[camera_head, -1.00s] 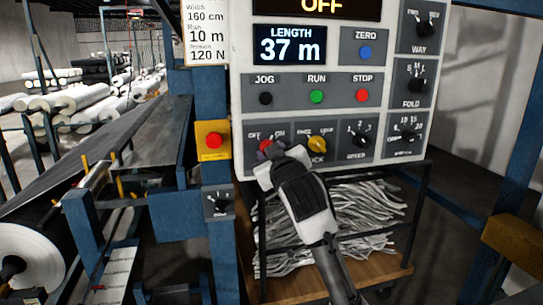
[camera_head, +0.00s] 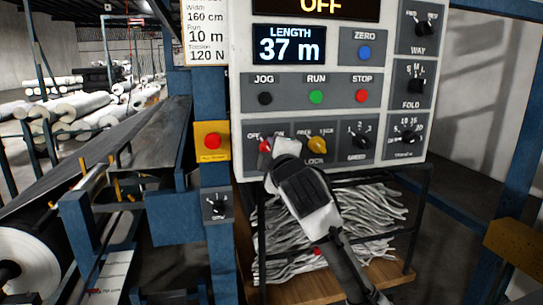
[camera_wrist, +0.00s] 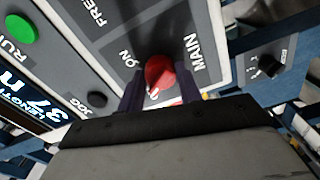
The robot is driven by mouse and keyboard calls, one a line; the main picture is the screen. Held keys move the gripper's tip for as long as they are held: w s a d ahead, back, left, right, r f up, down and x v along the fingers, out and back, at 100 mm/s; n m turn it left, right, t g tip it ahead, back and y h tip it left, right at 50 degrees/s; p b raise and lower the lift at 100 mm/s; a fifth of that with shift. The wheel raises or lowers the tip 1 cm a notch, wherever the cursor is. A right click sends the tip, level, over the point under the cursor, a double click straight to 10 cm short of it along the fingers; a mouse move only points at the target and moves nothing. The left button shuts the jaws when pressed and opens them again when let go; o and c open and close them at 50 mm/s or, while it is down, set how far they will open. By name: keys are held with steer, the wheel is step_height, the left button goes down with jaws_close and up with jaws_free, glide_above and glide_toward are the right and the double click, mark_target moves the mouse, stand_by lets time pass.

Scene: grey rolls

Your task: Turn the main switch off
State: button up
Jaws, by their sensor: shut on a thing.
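The main switch is a red knob (camera_wrist: 158,72) on the grey control panel, beside the words MAIN and ON in the wrist view. A small white mark on it faces the bottom of that view, away from ON. In the head view only part of the red knob (camera_head: 264,146) shows at the gripper's tip, below the OFF label. My gripper (camera_wrist: 157,88) is shut on the knob, one dark finger on each side. The gripper (camera_head: 274,151) also covers part of the switch and the MAIN label in the head view. The top display (camera_head: 318,7) reads OFF.
A yellow lock knob (camera_head: 317,146) sits close to the right of my gripper. Black, green and red buttons (camera_head: 316,97) are above. A red stop button on a yellow plate (camera_head: 212,141) is at the left. Grey strips (camera_head: 370,215) fill a rack below the panel.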

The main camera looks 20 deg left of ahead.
steer(key=shift+n, duration=1.2)
steer(key=o, duration=1)
steer(key=shift+s+d, duration=0.1)
steer(key=b+v, duration=0.3)
steer(key=v, duration=1)
steer(key=shift+s+d, duration=0.2)
steer(key=shift+s, duration=0.05)
